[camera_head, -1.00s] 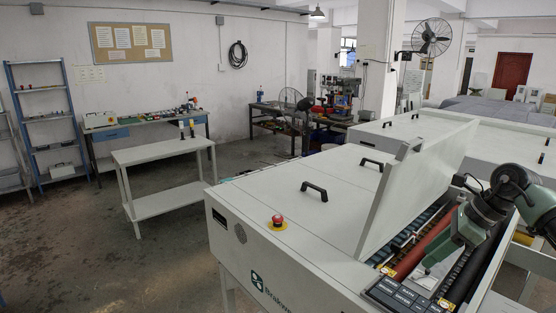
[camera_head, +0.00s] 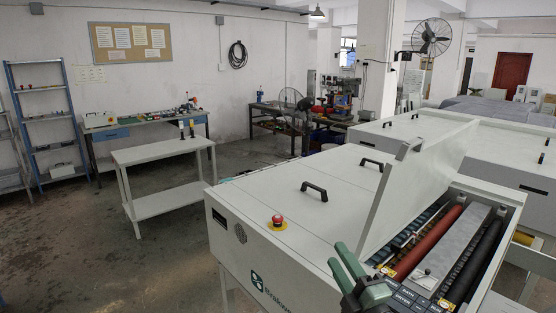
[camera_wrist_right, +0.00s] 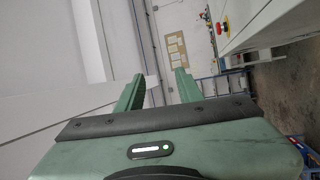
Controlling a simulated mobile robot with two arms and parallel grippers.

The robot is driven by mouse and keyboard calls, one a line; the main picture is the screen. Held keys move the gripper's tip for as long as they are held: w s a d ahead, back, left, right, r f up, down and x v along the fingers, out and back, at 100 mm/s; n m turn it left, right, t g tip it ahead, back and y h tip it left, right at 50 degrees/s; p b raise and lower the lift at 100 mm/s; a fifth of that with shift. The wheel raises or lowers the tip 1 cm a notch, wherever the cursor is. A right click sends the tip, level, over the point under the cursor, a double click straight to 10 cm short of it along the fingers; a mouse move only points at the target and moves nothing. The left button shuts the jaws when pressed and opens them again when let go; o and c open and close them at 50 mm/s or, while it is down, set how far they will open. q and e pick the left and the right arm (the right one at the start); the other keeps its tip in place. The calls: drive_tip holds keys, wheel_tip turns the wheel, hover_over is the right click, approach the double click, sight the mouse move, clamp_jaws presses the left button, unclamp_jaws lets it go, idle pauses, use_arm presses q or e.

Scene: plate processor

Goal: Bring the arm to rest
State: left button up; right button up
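My right gripper (camera_head: 340,256) is green and shows at the bottom of the head view, in front of the plate processor's near side (camera_head: 240,230). Its two fingers stand apart with nothing between them. In the right wrist view the gripper (camera_wrist_right: 158,75) is also open and empty, with the room turned on its side behind it. Most of my right arm is outside the head view. My left gripper is not in view.
The processor's lid (camera_head: 410,190) stands raised over a red roller (camera_head: 432,240) and dark rollers. A red emergency button (camera_head: 278,220) sits on its top, and a keypad (camera_head: 408,296) is close to my right gripper. A side table (camera_head: 160,150) stands left, with open floor around it.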

drive_tip(key=s+d+f+m+g+h, duration=0.4)
drive_tip(key=s+f+m, duration=0.3)
drive_tip(key=f, duration=0.2)
drive_tip(key=s+d+f+m+g+h, duration=0.4)
drive_tip(key=s+f+m, duration=0.3)
drive_tip(key=f, duration=0.3)
drive_tip(key=s+a+f+m+g+y, duration=0.15)
drive_tip(key=s+f+g, duration=0.25)
drive_tip(key=s, duration=0.6)
drive_tip(key=s+d+f+m+g, duration=0.1)
drive_tip(key=s+f+m+g, duration=0.25)
drive_tip(key=s, duration=0.65)
wheel_tip(320, 180, down, 32)
drive_tip(key=s+n+g+b, duration=0.1)
drive_tip(key=s+g+b, duration=0.1)
drive_tip(key=b, duration=0.4)
drive_tip(key=s+d+f+b, duration=0.2)
drive_tip(key=s+f+b, duration=0.2)
drive_tip(key=s+f, duration=1.2)
wheel_tip(320, 180, down, 4)
drive_tip(key=shift+s+d+f+g, duration=0.1)
drive_tip(key=shift+s+d+g, duration=0.1)
drive_tip(key=shift+s+g, duration=0.15)
